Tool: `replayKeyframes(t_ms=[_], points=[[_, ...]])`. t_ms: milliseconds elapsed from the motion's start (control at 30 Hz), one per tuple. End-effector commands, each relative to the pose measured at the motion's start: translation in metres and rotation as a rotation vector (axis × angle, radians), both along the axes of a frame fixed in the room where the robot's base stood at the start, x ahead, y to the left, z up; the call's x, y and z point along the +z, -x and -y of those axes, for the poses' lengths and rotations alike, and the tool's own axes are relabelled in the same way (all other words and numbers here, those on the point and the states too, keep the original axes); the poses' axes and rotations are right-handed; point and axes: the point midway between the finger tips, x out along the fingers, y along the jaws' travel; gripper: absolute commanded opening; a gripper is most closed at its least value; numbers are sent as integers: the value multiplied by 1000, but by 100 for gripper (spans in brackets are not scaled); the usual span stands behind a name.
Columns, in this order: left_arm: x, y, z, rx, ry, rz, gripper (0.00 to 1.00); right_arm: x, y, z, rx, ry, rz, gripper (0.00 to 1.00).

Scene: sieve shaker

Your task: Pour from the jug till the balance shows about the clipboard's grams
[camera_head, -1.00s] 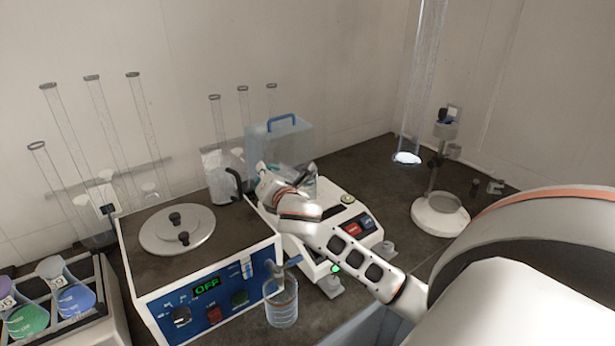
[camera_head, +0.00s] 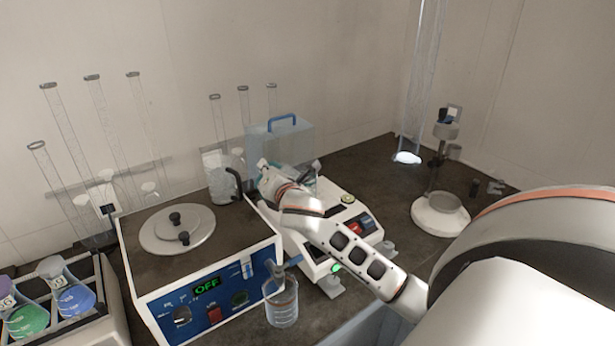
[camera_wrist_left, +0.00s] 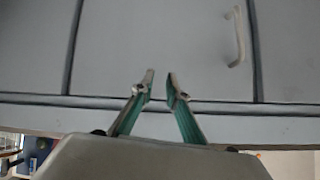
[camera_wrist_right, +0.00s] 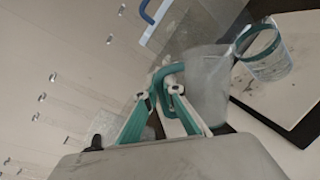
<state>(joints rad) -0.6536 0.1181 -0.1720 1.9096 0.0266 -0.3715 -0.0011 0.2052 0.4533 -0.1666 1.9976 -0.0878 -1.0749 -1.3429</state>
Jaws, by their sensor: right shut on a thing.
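My right gripper (camera_wrist_right: 166,92) is shut on the teal handle of a frosted jug (camera_wrist_right: 207,90). In the right wrist view the jug is beside a clear glass vessel with a teal band (camera_wrist_right: 272,62), which stands on a pale plate. I cannot tell how far the jug is tilted or what is in it. In the head view my right gripper (camera_head: 268,176) is over the back of the white balance (camera_head: 345,215) and mostly hides the jug. No balance reading or clipboard can be made out. My left gripper (camera_wrist_left: 160,82) is open and empty before grey cabinet doors.
A black-handled clear jug (camera_head: 222,178) stands left of my right gripper. A clear case with a blue handle (camera_head: 280,135) is behind it.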

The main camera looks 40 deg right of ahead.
Motion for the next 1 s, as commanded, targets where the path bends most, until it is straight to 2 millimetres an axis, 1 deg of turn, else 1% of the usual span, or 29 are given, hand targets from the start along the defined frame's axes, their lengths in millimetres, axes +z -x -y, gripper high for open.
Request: replayKeyframes(t_ms=[367,1000], points=[[0,0,-3,-6,-9,0,14,4,0,2,0,-22,7,0],[0,0,2,5,7,0,14,9,1,6,0,-68,16,0]])
